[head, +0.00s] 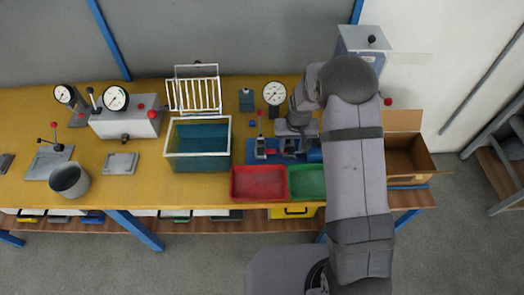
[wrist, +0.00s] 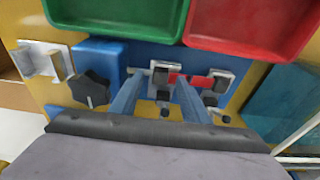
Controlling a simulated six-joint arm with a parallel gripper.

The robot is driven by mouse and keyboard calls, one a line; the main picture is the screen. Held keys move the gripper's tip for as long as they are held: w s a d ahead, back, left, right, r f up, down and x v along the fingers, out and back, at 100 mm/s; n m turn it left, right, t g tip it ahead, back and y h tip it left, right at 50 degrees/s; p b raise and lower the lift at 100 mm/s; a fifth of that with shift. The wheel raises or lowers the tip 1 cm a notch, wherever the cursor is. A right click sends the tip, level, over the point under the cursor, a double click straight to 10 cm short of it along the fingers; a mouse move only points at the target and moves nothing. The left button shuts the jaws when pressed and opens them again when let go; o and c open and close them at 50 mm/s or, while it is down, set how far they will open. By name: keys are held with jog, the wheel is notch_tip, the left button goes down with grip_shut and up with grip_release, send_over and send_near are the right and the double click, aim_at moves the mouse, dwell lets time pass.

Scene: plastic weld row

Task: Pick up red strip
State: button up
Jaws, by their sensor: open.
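The red strip (wrist: 201,81) shows in the wrist view as short red pieces between the small metal clamps on the blue fixture plate (wrist: 224,55). Parts of it are hidden by the clamps and one of my fingers. My gripper (wrist: 158,84) is open, its two fingers apart and pointing toward the clamps, with the right finger overlapping the strip in the picture. I cannot tell the height gap.
A red tray (head: 258,183) and a green tray (head: 307,182) stand along the front edge beside the fixture. A water-filled tank (head: 200,163) is to the left. A blue block with a black knob (wrist: 91,88) is close to my fingers. A cardboard box (head: 408,155) stands right.

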jog(key=shift+s+f, duration=0.4)
jog(key=shift+f, duration=0.1)
jog(key=c, duration=0.9)
jog(key=shift+w+d+r+b, duration=0.1)
jog(key=shift+w+r+b, duration=0.1)
jog(key=shift+r+b, duration=0.15)
grip_shut()
notch_tip(320, 180, up, 10)
jog(key=b, duration=0.2)
jog(key=shift+w+f, duration=0.25)
